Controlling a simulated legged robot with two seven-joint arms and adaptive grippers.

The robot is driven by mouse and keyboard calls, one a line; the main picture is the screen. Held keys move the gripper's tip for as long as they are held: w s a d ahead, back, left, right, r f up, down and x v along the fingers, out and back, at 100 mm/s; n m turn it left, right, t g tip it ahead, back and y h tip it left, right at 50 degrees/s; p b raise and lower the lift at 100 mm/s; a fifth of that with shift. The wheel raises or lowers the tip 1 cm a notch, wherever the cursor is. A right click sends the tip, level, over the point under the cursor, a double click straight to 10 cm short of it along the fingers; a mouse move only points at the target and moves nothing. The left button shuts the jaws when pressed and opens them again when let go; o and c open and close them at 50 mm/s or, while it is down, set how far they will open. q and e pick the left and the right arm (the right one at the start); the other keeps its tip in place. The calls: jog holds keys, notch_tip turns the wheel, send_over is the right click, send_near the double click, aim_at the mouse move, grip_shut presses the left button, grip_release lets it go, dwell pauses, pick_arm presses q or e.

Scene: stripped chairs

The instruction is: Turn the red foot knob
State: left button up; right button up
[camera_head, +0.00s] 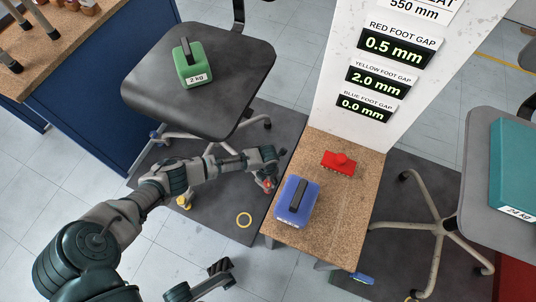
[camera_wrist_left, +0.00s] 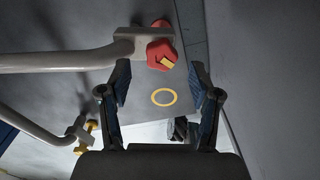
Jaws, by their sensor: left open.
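The red foot knob (camera_wrist_left: 164,52) sits at the end of a grey stool leg in the left wrist view, with a small yellow mark on it. It shows as a small red spot in the head view (camera_head: 267,186), partly hidden by my left gripper (camera_head: 268,176). In the wrist view my left gripper (camera_wrist_left: 161,82) is open, its fingers apart on either side below the knob, with nothing between the tips. I cannot tell whether it touches the knob. My right gripper (camera_head: 205,284) seems to show at the bottom edge; its jaw state is unclear.
The dark seat (camera_head: 205,70) bears a green 2 kg weight (camera_head: 192,64). A yellow foot knob (camera_head: 184,203) is at left. A wooden block (camera_head: 330,220) with a blue weight (camera_head: 297,200) stands close right. The sign reads red 0.5, yellow 2.0, blue 0.0 mm.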

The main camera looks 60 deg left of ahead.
pick_arm(q)
notch_tip(320, 180, up, 8)
jog(key=shift+f, duration=0.2)
dwell(0.3)
jog(key=shift+a, duration=0.1)
